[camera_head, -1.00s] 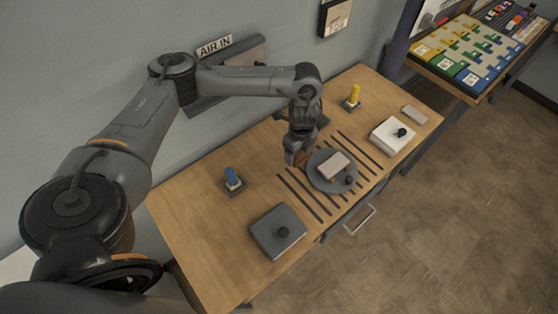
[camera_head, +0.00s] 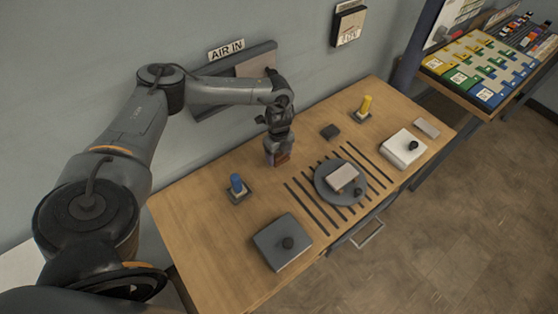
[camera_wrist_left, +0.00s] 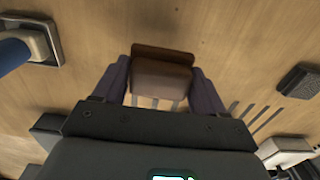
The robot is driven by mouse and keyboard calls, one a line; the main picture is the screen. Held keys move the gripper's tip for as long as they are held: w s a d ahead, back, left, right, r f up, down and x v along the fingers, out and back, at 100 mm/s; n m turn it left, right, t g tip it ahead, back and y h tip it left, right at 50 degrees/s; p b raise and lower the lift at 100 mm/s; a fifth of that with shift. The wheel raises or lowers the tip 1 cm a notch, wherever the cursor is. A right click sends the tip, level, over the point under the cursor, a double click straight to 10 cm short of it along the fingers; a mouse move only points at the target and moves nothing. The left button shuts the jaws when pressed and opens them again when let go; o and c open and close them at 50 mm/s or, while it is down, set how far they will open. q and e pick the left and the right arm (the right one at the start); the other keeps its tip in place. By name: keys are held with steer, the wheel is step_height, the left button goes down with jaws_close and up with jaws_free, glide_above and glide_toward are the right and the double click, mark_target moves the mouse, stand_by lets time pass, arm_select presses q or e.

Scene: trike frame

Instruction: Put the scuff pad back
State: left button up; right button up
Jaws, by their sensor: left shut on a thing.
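My left gripper (camera_head: 279,157) is shut on a reddish-brown block, seemingly the scuff pad (camera_head: 283,159), over the back middle of the workbench, left of the slots. In the left wrist view the brown pad (camera_wrist_left: 162,78) sits between the two fingers of the left gripper (camera_wrist_left: 160,92). I cannot tell whether it touches the bench. A round grey disc (camera_head: 326,194) over the slots bears a pale block (camera_head: 342,177) and a dark knob (camera_head: 358,191). My right gripper is not in view.
A blue peg (camera_head: 237,183) stands left, a yellow peg (camera_head: 366,105) at the back. A small dark block (camera_head: 330,131) lies between gripper and yellow peg. A grey box (camera_head: 275,248), white box (camera_head: 396,153) and pale block (camera_head: 427,127) stand towards the front and right. Open wood surrounds the gripper.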

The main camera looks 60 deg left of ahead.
mark_target(279, 161)
arm_select(q)
steer(key=shift+f+b, duration=0.3)
steer(key=shift+f, duration=1.65)
steer(key=shift+f, duration=0.15)
steer(key=o, duration=1.1)
